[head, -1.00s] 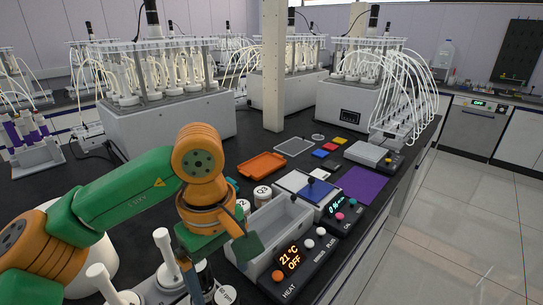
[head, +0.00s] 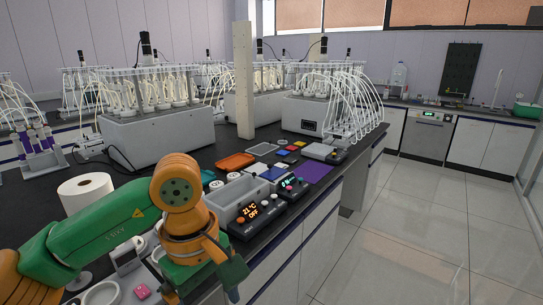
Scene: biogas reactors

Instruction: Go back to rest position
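My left arm comes in from the left, and its gripper (head: 205,280) hangs at the bottom edge, in front of the dark bench (head: 215,151). Its green fingers look spread apart, with nothing seen between them; the lower part is cut off by the picture edge. It is in front of the grey bath (head: 236,203) with the 21 °C OFF display, apart from it as far as I can tell. My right gripper is not in view.
A paper roll (head: 86,190) stands left, behind my arm. An orange tray (head: 236,161), a purple mat (head: 316,172) and reactor tanks (head: 160,137) are on the bench. A wooden post (head: 244,80) rises mid-bench. Tiled floor (head: 400,220) at right is clear.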

